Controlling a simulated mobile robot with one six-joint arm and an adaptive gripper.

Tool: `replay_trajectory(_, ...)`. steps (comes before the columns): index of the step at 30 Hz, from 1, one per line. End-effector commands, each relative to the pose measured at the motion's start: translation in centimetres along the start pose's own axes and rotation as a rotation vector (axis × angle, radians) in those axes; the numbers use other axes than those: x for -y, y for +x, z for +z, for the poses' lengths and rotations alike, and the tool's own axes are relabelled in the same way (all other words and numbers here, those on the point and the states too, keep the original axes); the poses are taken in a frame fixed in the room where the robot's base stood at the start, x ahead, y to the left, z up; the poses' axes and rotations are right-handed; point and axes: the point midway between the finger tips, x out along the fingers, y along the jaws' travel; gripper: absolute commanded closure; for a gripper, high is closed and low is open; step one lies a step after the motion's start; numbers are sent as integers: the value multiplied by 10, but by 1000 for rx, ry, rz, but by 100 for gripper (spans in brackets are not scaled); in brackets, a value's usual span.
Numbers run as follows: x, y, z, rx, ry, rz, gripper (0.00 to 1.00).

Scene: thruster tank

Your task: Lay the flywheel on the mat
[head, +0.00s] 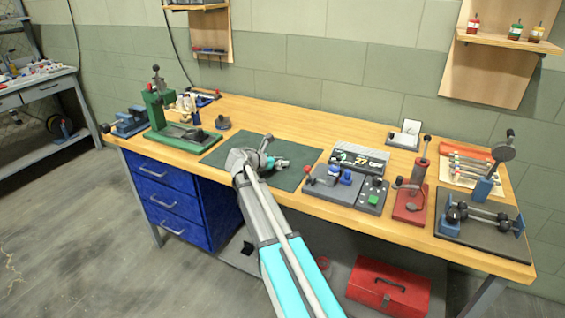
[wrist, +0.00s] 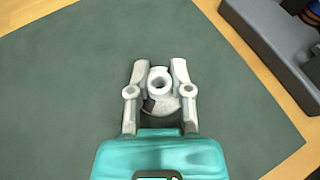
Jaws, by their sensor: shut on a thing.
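The flywheel (wrist: 161,84), a small light grey round part with a raised ring and a dark central hole, is between the fingers of my gripper (wrist: 158,78) in the wrist view. My gripper is shut on it. Below it is the dark green mat (wrist: 75,75), which also shows on the workbench in the head view (head: 300,153). In the head view my gripper (head: 282,163) is over the right half of the mat, and the flywheel is too small to make out. I cannot tell whether the flywheel touches the mat.
A grey fixture with blue parts and a green button (head: 345,190) stands just right of the mat. A green press (head: 158,108) stands to its left. A red stand (head: 410,203) and a dark tray with a shaft (head: 480,232) are farther right. Most of the mat is bare.

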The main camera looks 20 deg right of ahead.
Motion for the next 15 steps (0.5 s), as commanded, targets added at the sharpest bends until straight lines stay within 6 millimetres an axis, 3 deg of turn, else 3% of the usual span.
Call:
replay_trajectory(1,0,1,-2,0,0,0,100)
replay_trajectory(2,0,1,-2,0,0,0,69)
replay_trajectory(7,0,0,-1,0,0,0,39)
replay_trajectory(15,0,0,-1,0,0,0,39)
